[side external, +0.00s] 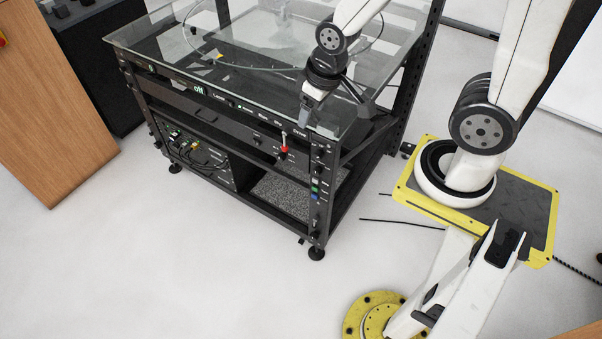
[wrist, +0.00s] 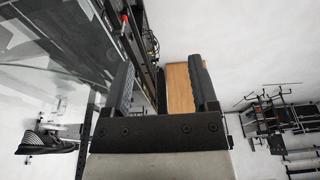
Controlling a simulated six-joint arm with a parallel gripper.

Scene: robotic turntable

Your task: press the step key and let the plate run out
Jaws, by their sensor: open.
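My gripper (side external: 307,112) is open and empty, pointing down close to the front edge of the rack near its right corner. Its two dark fingers stand apart in the wrist view (wrist: 161,65). The front panel (side external: 225,97) carries a lit display reading "off" and small labelled controls; I cannot tell which one is the step key. A red-tipped lever (side external: 284,150) stands out below the gripper, and it shows at the top of the wrist view (wrist: 124,18). A round, clear plate (side external: 240,64) seems to lie on the glass top, its rim a thin curved line.
The glass top (side external: 130,38) has an overhanging edge. A wooden cabinet (side external: 50,110) stands at the left. The pale floor (side external: 180,270) in front of the rack is clear.

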